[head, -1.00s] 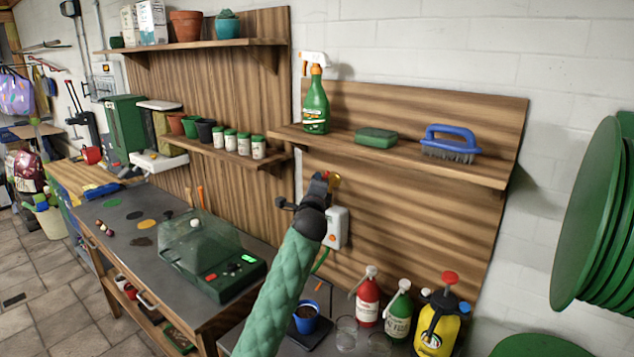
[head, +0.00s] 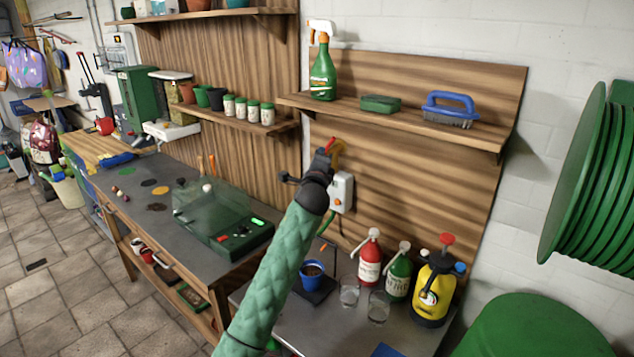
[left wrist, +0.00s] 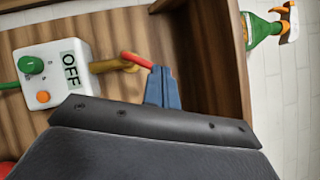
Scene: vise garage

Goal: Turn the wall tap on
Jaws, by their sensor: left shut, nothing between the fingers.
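The wall tap (head: 339,152) is brass with a red lever, on the wooden back panel below the shelf. In the left wrist view, its brass body (left wrist: 112,66) runs sideways and the red lever (left wrist: 136,60) slants toward my fingers. My left gripper (head: 325,158) is in front of the tap and hides part of it in the head view. In the wrist view its blue-grey fingers (left wrist: 161,78) are shut and empty, right beside the lever's free end. I cannot tell whether they touch it. My right gripper is not in view.
A white box (left wrist: 50,75) with an OFF label, green knob and orange button is beside the tap. Above is a shelf (head: 400,117) with a spray bottle (head: 322,72), sponge and brush. Below, bottles, glasses and a blue pot (head: 313,273) stand on the bench.

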